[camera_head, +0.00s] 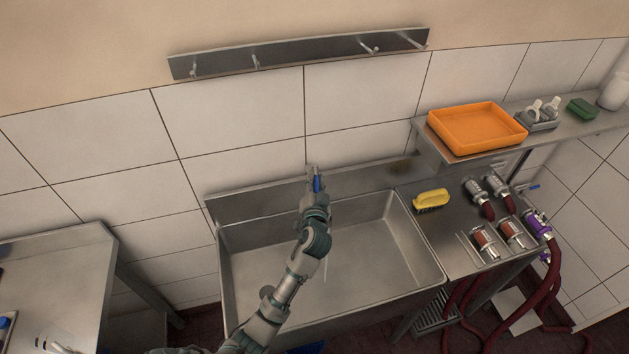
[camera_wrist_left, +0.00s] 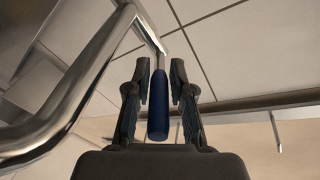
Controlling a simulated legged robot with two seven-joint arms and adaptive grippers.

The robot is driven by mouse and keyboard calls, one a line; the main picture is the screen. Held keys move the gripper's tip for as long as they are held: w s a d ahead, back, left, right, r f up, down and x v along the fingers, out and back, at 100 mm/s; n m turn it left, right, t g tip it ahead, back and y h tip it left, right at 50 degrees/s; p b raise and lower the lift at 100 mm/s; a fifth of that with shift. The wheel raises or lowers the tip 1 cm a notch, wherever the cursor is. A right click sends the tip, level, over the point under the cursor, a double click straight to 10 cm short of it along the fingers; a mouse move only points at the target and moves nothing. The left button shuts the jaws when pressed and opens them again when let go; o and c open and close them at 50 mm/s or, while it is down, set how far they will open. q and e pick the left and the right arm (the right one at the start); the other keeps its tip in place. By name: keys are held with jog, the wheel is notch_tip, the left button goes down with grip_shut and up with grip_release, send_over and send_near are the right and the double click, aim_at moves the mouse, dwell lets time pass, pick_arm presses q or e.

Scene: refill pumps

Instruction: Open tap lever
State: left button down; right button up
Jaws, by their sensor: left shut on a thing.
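The tap lever has a blue handle (camera_wrist_left: 158,105) on a thin metal stem. In the left wrist view it lies lengthwise between the fingers of my left gripper (camera_wrist_left: 159,75), which is shut on it. The chrome tap pipe (camera_wrist_left: 75,105) curves along the left of that view. In the head view my left gripper (camera_head: 315,190) is at the back edge of the sink (camera_head: 395,240), with a bit of the blue handle (camera_head: 317,183) showing. My arm hides most of the tap there. My right gripper is not in view.
A yellow brush (camera_head: 431,199) lies right of the sink, near several metal couplings and dark red hoses (camera_head: 548,290). An orange tray (camera_head: 477,126) sits on the shelf. A hook rail (camera_head: 300,51) is on the wall. A thin pale line below my wrist is unclear.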

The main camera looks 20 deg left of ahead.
pick_arm(q)
jog(key=c, duration=1.1)
grip_release()
jog(key=shift+w+r, duration=0.15)
jog(key=shift+r, duration=0.3)
jog(key=shift+o, duration=0.4)
jog(key=shift+d+f, duration=0.15)
jog(key=shift+f, duration=0.1)
jog(key=v, duration=1.2)
jog(key=shift+w, duration=0.15)
